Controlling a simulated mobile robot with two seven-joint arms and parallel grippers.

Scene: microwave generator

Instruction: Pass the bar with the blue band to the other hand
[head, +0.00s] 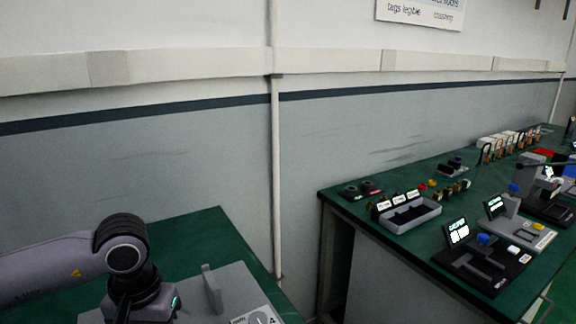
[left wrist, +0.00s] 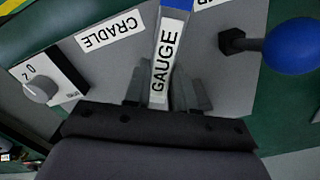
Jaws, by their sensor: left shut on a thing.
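A grey bar with a white GAUGE label (left wrist: 166,55) and a blue band (left wrist: 178,4) at its far end shows in the left wrist view. My left gripper (left wrist: 166,92) is shut on this bar, with one finger on each side of it. In the head view my left arm comes in at the lower left, over the near green bench; its fingertips and the bar are not clear there. My right gripper is in neither view.
A grey fixture plate (left wrist: 75,60) with a CRADLE label (left wrist: 110,32), a dial (left wrist: 40,88) and a blue ball knob (left wrist: 292,45) lies around the bar. In the head view a grey upright (head: 212,290) stands right of my arm. A second green bench (head: 350,208) holds trays and devices.

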